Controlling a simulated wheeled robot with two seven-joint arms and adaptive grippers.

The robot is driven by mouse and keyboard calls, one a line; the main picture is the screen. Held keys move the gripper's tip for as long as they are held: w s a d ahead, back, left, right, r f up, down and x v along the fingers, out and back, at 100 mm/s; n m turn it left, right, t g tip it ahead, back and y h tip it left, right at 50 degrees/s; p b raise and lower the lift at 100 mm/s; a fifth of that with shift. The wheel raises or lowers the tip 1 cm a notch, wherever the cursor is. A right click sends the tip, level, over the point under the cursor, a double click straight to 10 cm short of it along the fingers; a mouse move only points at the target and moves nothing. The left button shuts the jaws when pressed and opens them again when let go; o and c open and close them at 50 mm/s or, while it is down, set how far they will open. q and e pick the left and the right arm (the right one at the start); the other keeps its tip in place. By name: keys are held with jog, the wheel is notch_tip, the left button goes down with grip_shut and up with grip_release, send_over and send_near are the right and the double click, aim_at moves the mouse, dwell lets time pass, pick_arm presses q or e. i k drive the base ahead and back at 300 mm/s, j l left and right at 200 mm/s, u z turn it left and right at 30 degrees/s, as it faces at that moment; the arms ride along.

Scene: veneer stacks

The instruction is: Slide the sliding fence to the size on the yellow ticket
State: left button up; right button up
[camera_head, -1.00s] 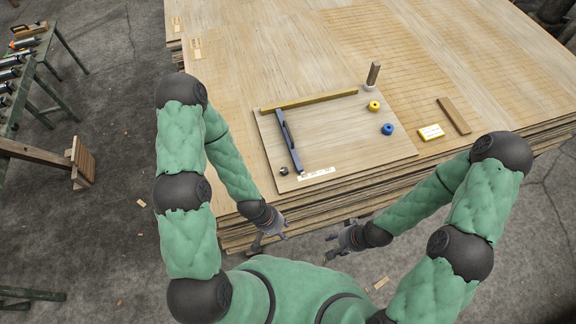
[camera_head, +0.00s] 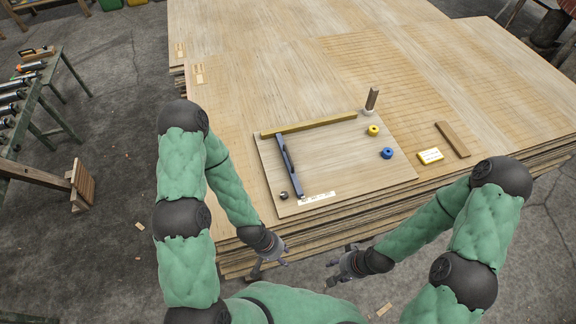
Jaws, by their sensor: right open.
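The sliding fence (camera_head: 289,166) is a dark blue-grey bar lying across the left part of a pale board (camera_head: 333,165), its far end near a yellowish wooden rail (camera_head: 309,126). A white scale strip (camera_head: 317,198) lies along the board's front edge, too small to read. The yellow ticket (camera_head: 430,156) lies right of the board; its writing is too small to read. My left gripper (camera_head: 270,262) is in front of the stack's near edge, apart from the fence; its jaw opening is unclear. My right gripper (camera_head: 336,273) is open and empty, also in front of the stack.
A yellow knob (camera_head: 373,130) and a blue knob (camera_head: 387,153) sit at the board's right side. A dark round knob (camera_head: 284,195) is near the fence's near end. The board's middle is clear.

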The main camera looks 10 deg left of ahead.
aim_at(287, 160)
jog(key=i+l, duration=0.15)
jog(key=l, duration=0.2)
jog(key=i+l, duration=0.1)
jog(key=l, duration=0.25)
jog(key=i+l, duration=0.15)
jog(key=l, duration=0.2)
jog(key=i+l, duration=0.15)
jog(key=l, duration=0.25)
jog(key=i+l, duration=0.15)
jog(key=l, duration=0.2)
jog(key=i+l, duration=0.1)
jog(key=l, duration=0.25)
jog(key=i+l, duration=0.15)
jog(key=l, duration=0.2)
